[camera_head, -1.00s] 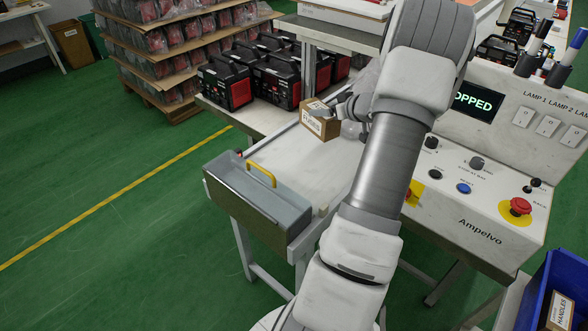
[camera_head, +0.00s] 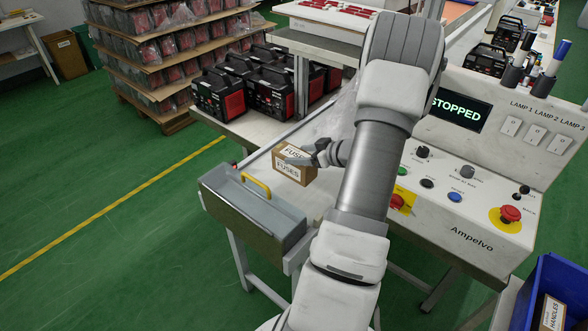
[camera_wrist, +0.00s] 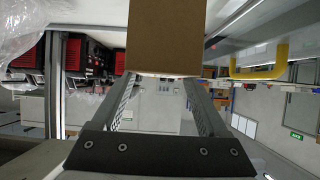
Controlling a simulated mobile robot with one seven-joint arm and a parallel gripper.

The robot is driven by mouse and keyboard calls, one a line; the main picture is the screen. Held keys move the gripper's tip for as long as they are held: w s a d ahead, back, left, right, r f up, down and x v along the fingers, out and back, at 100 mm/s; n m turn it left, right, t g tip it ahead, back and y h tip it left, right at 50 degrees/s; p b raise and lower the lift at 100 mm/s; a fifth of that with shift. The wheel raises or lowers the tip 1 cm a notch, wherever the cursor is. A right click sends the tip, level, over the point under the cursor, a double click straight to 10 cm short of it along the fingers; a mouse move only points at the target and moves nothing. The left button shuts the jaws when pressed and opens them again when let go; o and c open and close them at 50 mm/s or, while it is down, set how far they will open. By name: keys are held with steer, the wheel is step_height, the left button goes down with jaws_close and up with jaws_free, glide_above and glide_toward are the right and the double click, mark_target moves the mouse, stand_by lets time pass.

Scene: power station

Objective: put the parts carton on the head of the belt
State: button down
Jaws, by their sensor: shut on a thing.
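The parts carton is a small brown box labelled FUSES (camera_head: 288,170), held over a pale worktop (camera_head: 322,192) that looks like the belt's near end. My gripper (camera_head: 308,155) is shut on it. In the wrist view the plain brown side of the carton (camera_wrist: 168,35) fills the top middle, between the fingertips. The carton hangs just behind the grey tray with a yellow handle (camera_head: 257,186). My arm hides much of the worktop, and I cannot tell whether the carton touches the surface.
Black-and-red power stations (camera_head: 270,85) stand behind on the left. A control console (camera_head: 455,185) with a STOPPED screen and red button stands on the right. A blue bin (camera_head: 535,285) holds a HANDLES carton (camera_head: 552,312). Clear plastic film hangs beside my arm.

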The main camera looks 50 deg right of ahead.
steer(key=x, duration=0.2)
steer(key=shift+w+a+f, duration=0.2)
steer(key=shift+a+f, duration=0.05)
steer(key=shift+f+b, duration=0.55)
steer(key=shift+f, duration=1.25)
steer(key=shift+f, duration=0.1)
steer(key=shift+f, duration=0.1)
jaws_free()
